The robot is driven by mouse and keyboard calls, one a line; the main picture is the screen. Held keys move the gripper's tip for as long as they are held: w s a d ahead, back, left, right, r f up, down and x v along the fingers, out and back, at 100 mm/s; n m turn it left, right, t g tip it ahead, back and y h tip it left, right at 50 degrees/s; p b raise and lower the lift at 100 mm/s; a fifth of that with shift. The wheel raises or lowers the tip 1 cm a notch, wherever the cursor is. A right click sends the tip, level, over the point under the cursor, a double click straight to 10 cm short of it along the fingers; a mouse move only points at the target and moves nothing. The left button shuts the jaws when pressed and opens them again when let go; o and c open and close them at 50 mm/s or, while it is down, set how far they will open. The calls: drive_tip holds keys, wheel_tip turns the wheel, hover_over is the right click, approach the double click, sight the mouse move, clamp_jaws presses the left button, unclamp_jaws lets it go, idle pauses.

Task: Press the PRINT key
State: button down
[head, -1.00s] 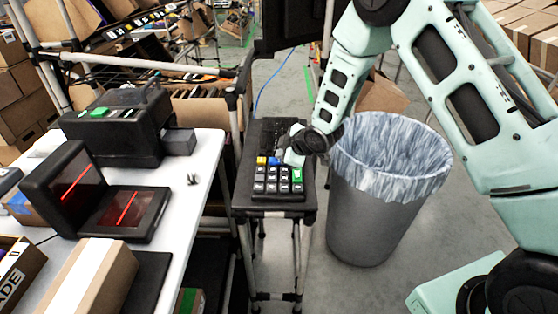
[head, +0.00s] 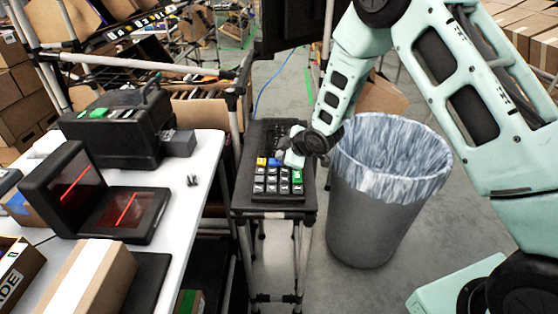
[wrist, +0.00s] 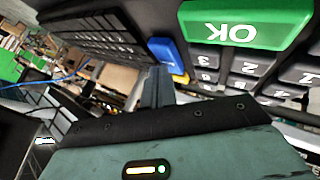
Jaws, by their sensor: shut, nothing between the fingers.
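A dark keypad (head: 258,198) lies on a small stand in the middle of the head view. It has rows of dark number keys, a yellow key (head: 262,161), a blue key (head: 275,162) and a green key (head: 297,176). In the wrist view the green key (wrist: 245,25) reads OK upside down, and the blue key (wrist: 166,54) is close to my fingertips. No PRINT label is readable on any key. My gripper (wrist: 158,72) is shut and empty, low over the keypad's upper right part. I cannot tell whether the fingertips touch the blue key. My gripper also shows in the head view (head: 290,158).
A grey bin (head: 372,218) with a plastic liner stands right of the stand. A white table (head: 190,205) at left holds a black printer-like device (head: 118,130), a scanner (head: 85,195) and cartons. A dark keyboard part lies behind the keys.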

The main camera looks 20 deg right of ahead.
drive_tip(key=shift+r, duration=0.65)
drive_tip(key=shift+p, duration=0.3)
drive_tip(key=shift+r+p, duration=1.55)
drive_tip(key=shift+r, duration=0.95)
